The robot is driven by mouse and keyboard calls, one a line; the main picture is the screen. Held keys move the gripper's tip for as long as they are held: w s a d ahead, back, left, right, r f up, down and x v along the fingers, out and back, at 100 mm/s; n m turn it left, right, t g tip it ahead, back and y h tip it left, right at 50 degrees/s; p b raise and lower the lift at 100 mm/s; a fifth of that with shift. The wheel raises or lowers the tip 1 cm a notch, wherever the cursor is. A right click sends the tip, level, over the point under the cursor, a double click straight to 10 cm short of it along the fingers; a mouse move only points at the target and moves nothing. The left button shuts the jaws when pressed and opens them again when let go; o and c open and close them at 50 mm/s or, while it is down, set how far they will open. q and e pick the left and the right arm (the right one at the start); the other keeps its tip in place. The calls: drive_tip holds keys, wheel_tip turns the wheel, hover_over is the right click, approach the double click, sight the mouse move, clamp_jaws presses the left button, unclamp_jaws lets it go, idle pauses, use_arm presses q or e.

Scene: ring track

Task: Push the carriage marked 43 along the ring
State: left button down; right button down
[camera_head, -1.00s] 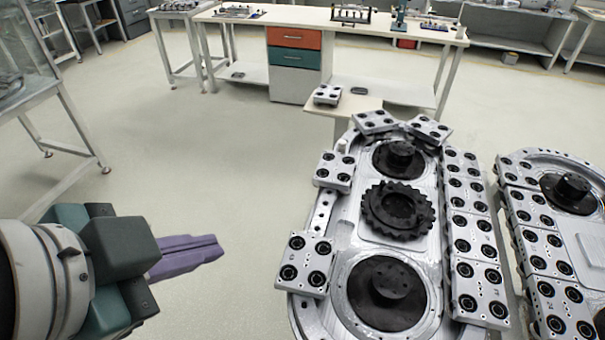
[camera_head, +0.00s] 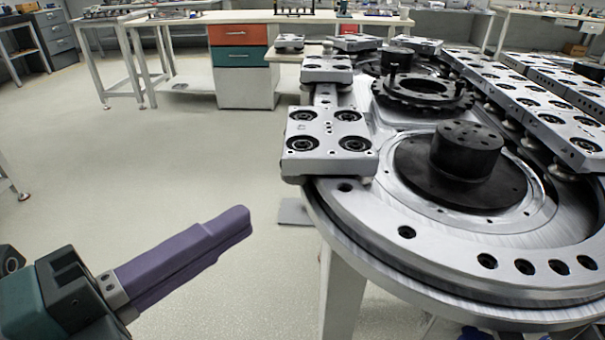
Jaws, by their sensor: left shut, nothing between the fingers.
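The ring track (camera_head: 375,225) stands at the right, a metal oval with carriages along its edge. The nearest carriage (camera_head: 328,142) sits on the near left of the ring, a silver block with black round fittings on top. Another carriage (camera_head: 327,68) sits farther along the same side, with bare rail between the two. I cannot read the number 43 on any carriage. My left gripper (camera_head: 240,222) has purple fingers, shut and empty. It is over open floor, left of the ring and apart from the nearest carriage. My right gripper is not in view.
Black hubs (camera_head: 466,150) and a toothed wheel (camera_head: 422,94) stand inside the ring. Several carriages (camera_head: 545,120) line its right side. A workbench (camera_head: 240,28) with orange and green drawers stands behind. The floor left of the ring is clear.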

sight(314, 166)
use_arm(q)
drive_tip(key=b+x, duration=0.1)
drive_tip(key=x, duration=0.9)
drive_tip(key=shift+s+d+f, duration=0.1)
drive_tip(key=shift+f, duration=0.05)
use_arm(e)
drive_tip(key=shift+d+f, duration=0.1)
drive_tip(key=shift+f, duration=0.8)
use_arm(q)
drive_tip(key=shift+w+f+b, duration=0.15)
drive_tip(key=shift+w+b, duration=0.25)
drive_tip(key=shift+w, duration=0.8)
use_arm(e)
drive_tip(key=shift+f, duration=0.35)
